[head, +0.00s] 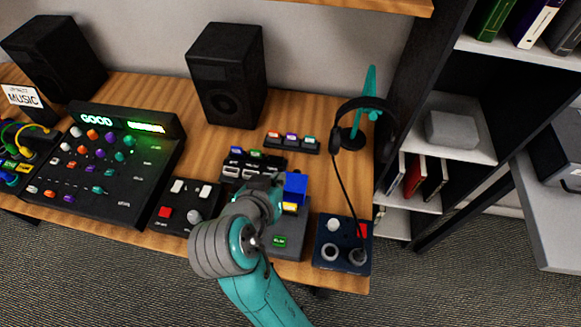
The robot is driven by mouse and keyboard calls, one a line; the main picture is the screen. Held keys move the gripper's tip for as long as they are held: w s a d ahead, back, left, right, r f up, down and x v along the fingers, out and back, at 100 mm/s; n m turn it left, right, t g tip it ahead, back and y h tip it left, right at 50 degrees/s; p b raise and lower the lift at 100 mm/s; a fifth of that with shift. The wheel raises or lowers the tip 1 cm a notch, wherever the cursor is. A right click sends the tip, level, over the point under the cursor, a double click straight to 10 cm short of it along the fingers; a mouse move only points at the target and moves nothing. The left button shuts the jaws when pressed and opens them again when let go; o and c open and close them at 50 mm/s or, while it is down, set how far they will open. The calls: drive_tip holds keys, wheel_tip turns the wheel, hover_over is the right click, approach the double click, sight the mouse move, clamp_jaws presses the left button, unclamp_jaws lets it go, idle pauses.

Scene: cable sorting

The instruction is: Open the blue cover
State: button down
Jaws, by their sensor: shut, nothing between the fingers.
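The blue cover (295,186) is on a dark grey box (291,240) near the front right of the desk. It appears to stand up, with a yellow part (290,207) showing just below it. A small green label is on the box's front. My gripper (272,190) is shut and empty, just left of the blue cover. My own wrist hides most of the fingers and the left part of the box. I cannot tell whether the fingers touch the cover.
A dark blue panel (328,265) with a red button and jacks lies right of the box, with the headphone cable running to it. A headphone stand (371,90) is behind. A black control panel (176,222) and a mixer (70,202) are left. Speakers (226,75) stand at the back.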

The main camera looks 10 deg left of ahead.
hover_over(294, 173)
drive_tip(key=s, duration=0.3)
drive_tip(key=f, duration=0.5)
drive_tip(key=shift+s+a+f, duration=0.15)
drive_tip(key=shift+a+f, duration=0.1)
drive_tip(key=shift+f, duration=0.15)
wheel_tip(294, 173, down, 2)
drive_tip(key=shift+d+f, duration=0.15)
drive_tip(key=shift+f, duration=0.05)
drive_tip(key=shift+w+d+f, duration=0.1)
drive_tip(key=shift+w+f, duration=0.15)
drive_tip(key=shift+f, duration=0.45)
drive_tip(key=shift+w+f, duration=0.2)
drive_tip(key=shift+w, duration=0.4)
drive_tip(key=shift+w+f+g, duration=0.2)
drive_tip(key=shift+w+g, duration=0.35)
drive_tip(key=shift+g, duration=0.05)
drive_tip(key=shift+w+f, duration=0.35)
drive_tip(key=shift+s, duration=0.2)
